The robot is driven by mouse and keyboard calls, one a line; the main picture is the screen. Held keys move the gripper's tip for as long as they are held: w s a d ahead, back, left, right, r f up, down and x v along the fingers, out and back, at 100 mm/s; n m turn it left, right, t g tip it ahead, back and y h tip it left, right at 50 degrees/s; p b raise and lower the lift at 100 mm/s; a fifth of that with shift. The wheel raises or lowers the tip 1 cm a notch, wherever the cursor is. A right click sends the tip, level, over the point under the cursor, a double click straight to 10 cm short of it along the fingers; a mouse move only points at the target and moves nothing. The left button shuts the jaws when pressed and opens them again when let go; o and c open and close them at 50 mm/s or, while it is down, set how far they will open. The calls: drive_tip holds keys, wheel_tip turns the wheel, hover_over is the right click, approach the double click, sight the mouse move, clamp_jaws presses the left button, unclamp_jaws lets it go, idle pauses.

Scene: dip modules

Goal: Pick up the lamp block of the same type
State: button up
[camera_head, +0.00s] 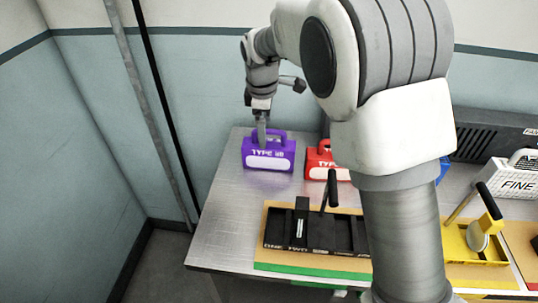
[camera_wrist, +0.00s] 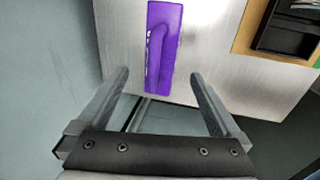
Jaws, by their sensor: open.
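A purple block (camera_head: 268,160) with a top handle, a white panel and a "TYPE" label stands upright at the back left of the metal table. It also shows from above in the wrist view (camera_wrist: 172,75), with its handle running lengthwise. A red block (camera_head: 320,160) of like shape stands to its right, partly hidden by my arm. My gripper (camera_head: 262,143) is at the purple block's handle in the head view. In the wrist view its two fingers (camera_wrist: 160,77) are spread apart on either side of the block, with nothing clamped. Contact with the handle cannot be told.
A blue thing is mostly hidden behind my arm. Bare metal lies left of the tray.

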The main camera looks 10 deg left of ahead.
sight(269, 144)
drive_tip(key=f, duration=0.4)
drive_tip(key=w+f, duration=0.1)
drive_tip(key=f, duration=0.1)
drive_tip(key=shift+w+d+f+b, duration=0.1)
drive_tip(key=shift+d+f+b, duration=0.05)
drive_tip(key=shift+d+b, duration=0.2)
clamp_jaws()
